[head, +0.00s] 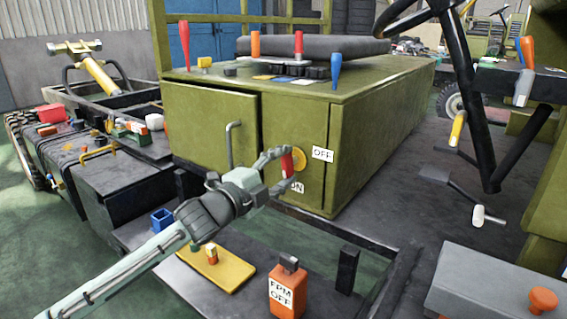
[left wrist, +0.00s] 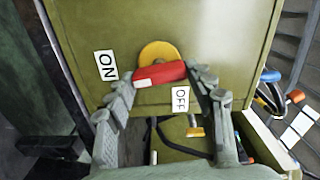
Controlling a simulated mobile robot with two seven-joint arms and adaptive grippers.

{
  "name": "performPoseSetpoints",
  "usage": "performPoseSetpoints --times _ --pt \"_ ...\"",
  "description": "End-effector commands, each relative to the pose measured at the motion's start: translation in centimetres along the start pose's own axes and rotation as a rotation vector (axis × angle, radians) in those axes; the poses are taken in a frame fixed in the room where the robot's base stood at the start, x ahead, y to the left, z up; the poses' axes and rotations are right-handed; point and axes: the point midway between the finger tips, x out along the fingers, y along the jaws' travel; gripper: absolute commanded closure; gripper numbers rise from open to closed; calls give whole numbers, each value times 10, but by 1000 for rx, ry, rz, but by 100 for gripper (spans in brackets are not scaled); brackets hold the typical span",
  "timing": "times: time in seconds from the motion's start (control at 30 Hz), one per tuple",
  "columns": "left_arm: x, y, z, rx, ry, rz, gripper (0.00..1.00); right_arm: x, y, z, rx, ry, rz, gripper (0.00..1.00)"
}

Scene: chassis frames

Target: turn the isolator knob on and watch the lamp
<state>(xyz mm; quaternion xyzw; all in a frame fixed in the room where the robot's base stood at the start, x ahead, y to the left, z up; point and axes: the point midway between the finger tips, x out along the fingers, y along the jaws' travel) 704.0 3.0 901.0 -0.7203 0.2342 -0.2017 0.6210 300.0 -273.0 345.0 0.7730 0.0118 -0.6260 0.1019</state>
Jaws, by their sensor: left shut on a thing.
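The isolator knob (head: 287,165) is a red bar on a yellow disc (head: 300,160), on the front of the green cabinet. My left gripper (head: 283,171) is shut on the knob. In the left wrist view, its fingers are at both ends of the red bar (left wrist: 168,73). The bar lies nearly level there, with a white mark at its left end. The ON label (left wrist: 105,65) is left of the knob and the OFF label (left wrist: 181,98) is just below its right part. I cannot pick out a lamp for certain. My right gripper is not in view.
The green cabinet (head: 390,105) has a handled door (head: 205,125) standing slightly ajar beside the knob. A grey box with an orange dome (head: 542,300) is at lower right.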

Motion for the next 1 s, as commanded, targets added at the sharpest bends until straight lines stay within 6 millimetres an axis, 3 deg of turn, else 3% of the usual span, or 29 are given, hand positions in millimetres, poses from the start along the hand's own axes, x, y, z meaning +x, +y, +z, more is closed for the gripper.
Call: performPoseSetpoints --times 0.3,0.87,0.9,1.0 --pt "0 1 0 133 0 1 76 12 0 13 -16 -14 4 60" --pt "0 1 0 167 0 0 76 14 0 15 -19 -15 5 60" --pt "0 1 0 167 0 0 46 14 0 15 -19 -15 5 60" --pt "0 1 0 166 0 0 33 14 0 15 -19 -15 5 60"
